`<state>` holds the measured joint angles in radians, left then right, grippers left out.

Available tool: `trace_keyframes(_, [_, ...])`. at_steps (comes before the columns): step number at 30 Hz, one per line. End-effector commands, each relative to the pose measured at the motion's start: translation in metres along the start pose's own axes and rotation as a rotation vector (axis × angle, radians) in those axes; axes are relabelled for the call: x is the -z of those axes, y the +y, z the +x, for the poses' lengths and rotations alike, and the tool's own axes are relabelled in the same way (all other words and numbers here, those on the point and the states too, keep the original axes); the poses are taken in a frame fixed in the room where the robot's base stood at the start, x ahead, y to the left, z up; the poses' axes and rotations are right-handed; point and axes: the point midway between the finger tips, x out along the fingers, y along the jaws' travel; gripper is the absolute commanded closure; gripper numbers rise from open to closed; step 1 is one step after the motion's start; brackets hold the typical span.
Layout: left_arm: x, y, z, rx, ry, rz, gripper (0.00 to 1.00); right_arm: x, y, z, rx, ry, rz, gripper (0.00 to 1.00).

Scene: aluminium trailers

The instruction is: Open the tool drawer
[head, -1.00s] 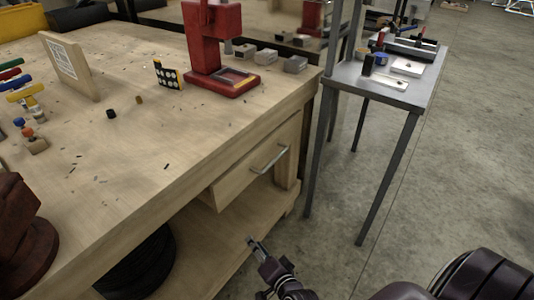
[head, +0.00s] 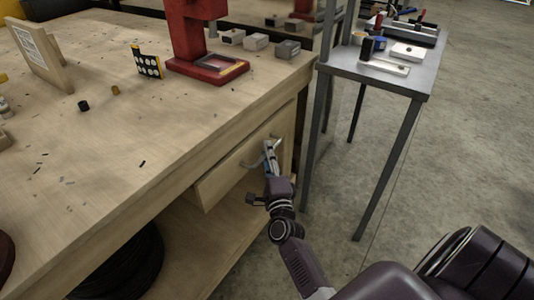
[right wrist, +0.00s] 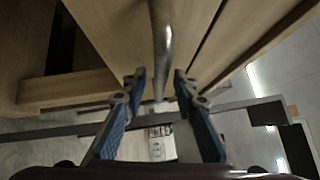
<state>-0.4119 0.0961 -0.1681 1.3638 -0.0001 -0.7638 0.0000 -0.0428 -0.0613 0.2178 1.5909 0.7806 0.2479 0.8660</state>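My right gripper (head: 270,158) is at the handle's right part. In the right wrist view its two blue-grey fingers (right wrist: 159,88) are apart, one on each side of the bar. A gap shows between the bar and both fingertips. My left gripper is not in view.
The wooden workbench (head: 130,165) carries a red press (head: 195,50) and small parts. A grey metal side table (head: 395,78) with tools stands close to the right of the drawer. Concrete floor (head: 450,150) is clear further right.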

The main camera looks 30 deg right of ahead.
Motion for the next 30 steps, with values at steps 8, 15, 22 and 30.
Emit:
trace_keyframes(8, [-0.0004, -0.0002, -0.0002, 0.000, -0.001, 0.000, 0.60, 0.0000, 0.0005, 0.0023, -0.001, 0.000, -0.001, 0.73])
trace_keyframes(15, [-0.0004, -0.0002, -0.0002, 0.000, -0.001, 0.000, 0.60, -0.0001, 0.0005, 0.0020, -0.001, 0.000, -0.001, 0.99])
trace_keyframes(22, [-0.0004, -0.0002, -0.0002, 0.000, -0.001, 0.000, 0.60, -0.0002, 0.0008, 0.0019, -0.002, -0.001, -0.001, 1.00])
trace_keyframes(30, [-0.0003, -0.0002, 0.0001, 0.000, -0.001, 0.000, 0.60, 0.0018, 0.0012, 0.0025, -0.002, -0.001, -0.001, 1.00])
